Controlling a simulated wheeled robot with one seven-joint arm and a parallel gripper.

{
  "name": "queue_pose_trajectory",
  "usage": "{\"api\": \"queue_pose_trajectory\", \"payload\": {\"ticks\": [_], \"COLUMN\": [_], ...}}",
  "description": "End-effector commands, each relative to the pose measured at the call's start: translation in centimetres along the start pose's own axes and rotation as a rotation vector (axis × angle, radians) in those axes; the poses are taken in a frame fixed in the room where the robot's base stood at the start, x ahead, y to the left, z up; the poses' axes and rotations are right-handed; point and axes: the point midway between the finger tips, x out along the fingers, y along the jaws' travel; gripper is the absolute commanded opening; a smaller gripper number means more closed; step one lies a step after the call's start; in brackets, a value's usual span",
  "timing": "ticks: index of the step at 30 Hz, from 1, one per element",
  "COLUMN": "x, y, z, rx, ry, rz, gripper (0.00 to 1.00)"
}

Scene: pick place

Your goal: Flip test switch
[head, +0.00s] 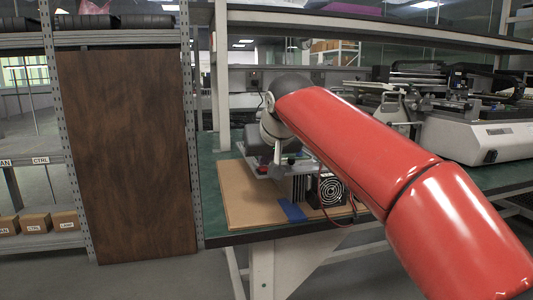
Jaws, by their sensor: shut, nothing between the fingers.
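My red arm reaches from the lower right to a test setup on the green bench (212,192). My gripper (277,160) is shut and empty, seen small and partly blocked by my own wrist, just above or beside the setup. The setup has a low metallic board or box (262,168), a finned block (298,186) and a black fan (328,190) with thin red and black wires. I cannot make out the test switch; it is too small or hidden behind my gripper and arm. Whether my gripper touches the setup cannot be told.
The setup stands on a brown board (245,207) with a blue strip (293,211) at its front edge. A large white machine (480,135) fills the bench's right side. A metal rack with a brown panel (125,150) stands left. A bench shelf (400,33) runs overhead.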

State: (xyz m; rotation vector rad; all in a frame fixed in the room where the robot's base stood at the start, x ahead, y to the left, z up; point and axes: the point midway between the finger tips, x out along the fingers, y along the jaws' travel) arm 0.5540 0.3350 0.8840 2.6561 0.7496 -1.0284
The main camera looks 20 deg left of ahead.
Motion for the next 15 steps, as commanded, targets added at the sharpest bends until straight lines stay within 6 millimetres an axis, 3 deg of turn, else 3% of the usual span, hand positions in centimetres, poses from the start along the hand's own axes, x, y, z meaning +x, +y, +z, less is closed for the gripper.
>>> {"api": "queue_pose_trajectory", "payload": {"ticks": [15], "x": [0.32], "y": [0.03], "z": [-0.80], "rx": [0.000], "ry": [0.002], "rz": [0.000], "gripper": [0.00]}}
